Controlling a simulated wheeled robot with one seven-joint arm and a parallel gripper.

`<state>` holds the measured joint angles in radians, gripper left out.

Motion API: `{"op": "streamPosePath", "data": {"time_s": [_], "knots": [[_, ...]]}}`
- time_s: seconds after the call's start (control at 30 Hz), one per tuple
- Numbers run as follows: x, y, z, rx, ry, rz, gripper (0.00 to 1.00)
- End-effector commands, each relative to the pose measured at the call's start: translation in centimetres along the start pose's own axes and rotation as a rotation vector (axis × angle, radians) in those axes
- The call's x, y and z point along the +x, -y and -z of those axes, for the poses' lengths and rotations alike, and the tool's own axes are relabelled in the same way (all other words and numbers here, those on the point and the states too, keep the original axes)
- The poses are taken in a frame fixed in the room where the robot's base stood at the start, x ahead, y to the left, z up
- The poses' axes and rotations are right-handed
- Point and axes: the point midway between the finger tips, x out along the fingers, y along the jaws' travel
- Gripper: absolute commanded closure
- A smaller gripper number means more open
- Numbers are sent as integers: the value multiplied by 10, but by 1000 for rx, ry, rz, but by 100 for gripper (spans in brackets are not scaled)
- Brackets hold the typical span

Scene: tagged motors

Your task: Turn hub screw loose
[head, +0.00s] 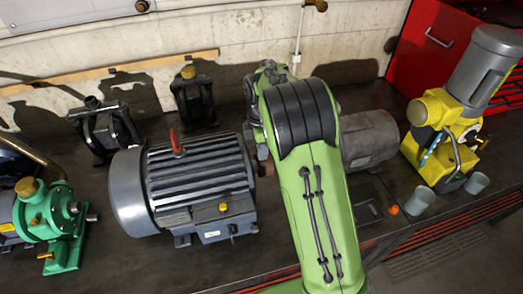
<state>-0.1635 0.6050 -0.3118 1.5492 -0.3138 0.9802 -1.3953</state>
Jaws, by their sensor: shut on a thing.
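My green arm (318,210) reaches up through the middle of the head view and bends over at a dark ribbed joint (298,112). My gripper is hidden behind the arm, so its jaws and whatever is in them do not show. A large grey finned motor (195,180) with a red lifting eye stands just left of the arm. A short brownish shaft end (266,168) sticks out of its right side towards the arm. A smaller dark grey motor (368,138) lies just right of the arm, its left part covered. I cannot make out the hub screw.
A green pump (55,222) stands at the left and a yellow machine with a grey motor (455,115) at the right. Two grey cups (419,200) sit by the front edge. Dark units (104,130) line the wall. A red cabinet (432,45) is behind right.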

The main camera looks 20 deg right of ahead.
Motion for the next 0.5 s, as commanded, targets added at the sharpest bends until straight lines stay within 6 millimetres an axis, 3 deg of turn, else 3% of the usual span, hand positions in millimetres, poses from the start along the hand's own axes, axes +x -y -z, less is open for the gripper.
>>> {"op": "streamPosePath", "data": {"time_s": [0.5], "knots": [[6,2,1,-468,-2,8,100]]}}
